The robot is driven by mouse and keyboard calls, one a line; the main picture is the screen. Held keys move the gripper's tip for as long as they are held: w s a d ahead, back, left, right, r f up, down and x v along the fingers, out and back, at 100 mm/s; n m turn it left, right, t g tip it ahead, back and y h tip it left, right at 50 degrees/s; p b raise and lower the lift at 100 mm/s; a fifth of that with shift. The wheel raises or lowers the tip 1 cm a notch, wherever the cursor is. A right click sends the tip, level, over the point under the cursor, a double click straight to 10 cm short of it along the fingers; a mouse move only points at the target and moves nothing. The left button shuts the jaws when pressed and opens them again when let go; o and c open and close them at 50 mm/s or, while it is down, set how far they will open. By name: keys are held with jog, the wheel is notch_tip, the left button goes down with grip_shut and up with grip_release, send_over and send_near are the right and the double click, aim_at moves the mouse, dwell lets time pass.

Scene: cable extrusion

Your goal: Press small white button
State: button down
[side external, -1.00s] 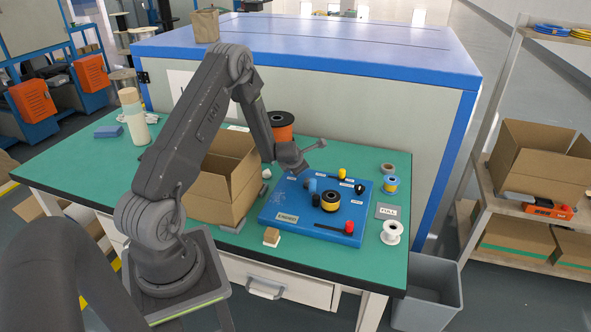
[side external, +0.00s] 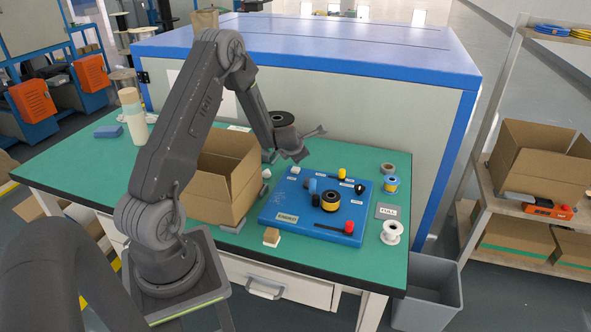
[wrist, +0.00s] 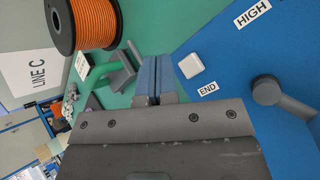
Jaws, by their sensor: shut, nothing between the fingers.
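The small white button (wrist: 190,66) is a square with rounded corners near the corner of the blue panel (wrist: 232,70), by the END label (wrist: 208,90). In the side view the button (side external: 295,170) shows at the panel's back left corner. My gripper (wrist: 152,62) is shut and empty. In the wrist view its blue-grey fingertips lie just left of the button and appear apart from it. In the side view my gripper (side external: 301,155) hangs above the panel's back left edge, close over the button. How high it hangs is hard to judge.
An orange cable spool (wrist: 85,22) stands behind. White spool (side external: 391,232) sits right.

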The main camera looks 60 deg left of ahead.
jog(key=shift+r, duration=0.9)
jog(key=shift+d+r, duration=0.15)
jog(key=shift+r, duration=0.05)
jog(key=s+d+r+m+t+h, duration=0.1)
jog(key=d+r+m+h, duration=0.1)
jog(key=d+r+m, duration=0.7)
jog(key=d+r+m+t+h, duration=0.1)
jog(key=d+r+m+h, duration=0.2)
jog(key=d+r+m, duration=0.65)
jog(key=s+d+r+m+g+h, duration=0.1)
jog(key=s+d+r+m, duration=0.1)
jog(key=s+d+m, duration=0.7)
jog(key=s+d+r+m+g+h, duration=0.1)
jog(key=s+d+m, duration=0.8)
jog(key=s, duration=0.4)
jog(key=shift+s+r+m, duration=0.15)
jog(key=shift+r+m, duration=0.2)
